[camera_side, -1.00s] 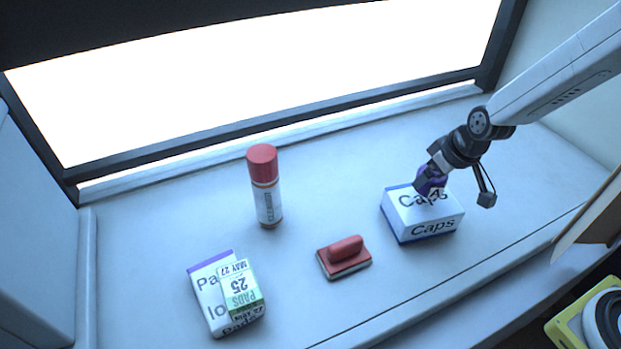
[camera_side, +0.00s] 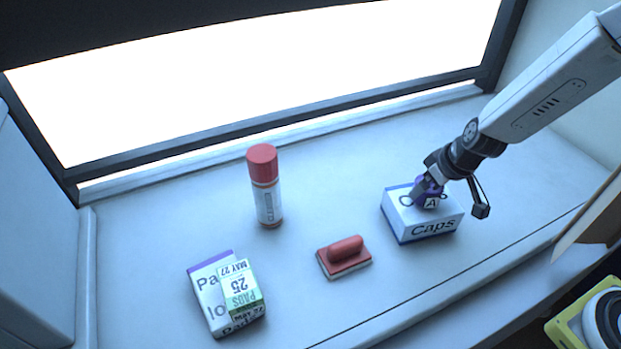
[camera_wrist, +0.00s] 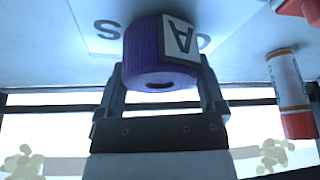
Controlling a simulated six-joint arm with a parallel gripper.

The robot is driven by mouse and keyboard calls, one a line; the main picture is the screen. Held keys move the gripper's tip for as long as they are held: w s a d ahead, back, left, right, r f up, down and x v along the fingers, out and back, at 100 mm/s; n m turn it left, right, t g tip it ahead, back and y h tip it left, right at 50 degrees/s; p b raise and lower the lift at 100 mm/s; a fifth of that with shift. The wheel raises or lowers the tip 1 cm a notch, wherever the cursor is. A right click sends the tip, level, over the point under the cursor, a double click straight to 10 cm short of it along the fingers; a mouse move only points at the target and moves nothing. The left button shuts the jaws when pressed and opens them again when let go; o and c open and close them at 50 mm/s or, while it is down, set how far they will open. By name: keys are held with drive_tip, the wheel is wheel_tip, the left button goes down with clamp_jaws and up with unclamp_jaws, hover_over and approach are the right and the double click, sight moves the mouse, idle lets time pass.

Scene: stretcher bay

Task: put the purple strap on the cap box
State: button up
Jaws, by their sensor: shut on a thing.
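The purple strap (camera_side: 429,190) is a rolled purple piece with a white label marked "A". My gripper (camera_side: 425,189) is shut on it, with a finger on either side in the wrist view (camera_wrist: 163,85). The strap (camera_wrist: 158,55) is at the top face of the cap box (camera_side: 433,228), a white box with blue edges and "Caps" on its front. It looks to be touching or just above the top; I cannot tell which. The strap and gripper hide part of the lettering on top of the box (camera_wrist: 105,14).
A red-capped spray can (camera_side: 266,200) stands left of the middle. A red-handled block (camera_side: 344,257) lies left of the cap box. A white pads box (camera_side: 212,290) with a green-and-white label is at front left. The counter behind the cap box is clear.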

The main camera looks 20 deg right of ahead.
drive_tip(key=o, duration=1)
drive_tip(key=shift+s+r, duration=0.1)
drive_tip(key=shift+r, duration=0.2)
drive_tip(key=shift+v, duration=5.75)
drive_tip(key=shift+s+f, duration=0.1)
drive_tip(key=s+d+f, duration=0.1)
drive_tip(key=s, duration=0.1)
drive_tip(key=s+d+f+m+g, duration=0.1)
drive_tip(key=s+f, duration=0.1)
drive_tip(key=s+d+f+m, duration=0.1)
drive_tip(key=s+f, duration=0.1)
drive_tip(key=shift+s+g+h, duration=0.3)
drive_tip(key=shift+g+h, duration=0.1)
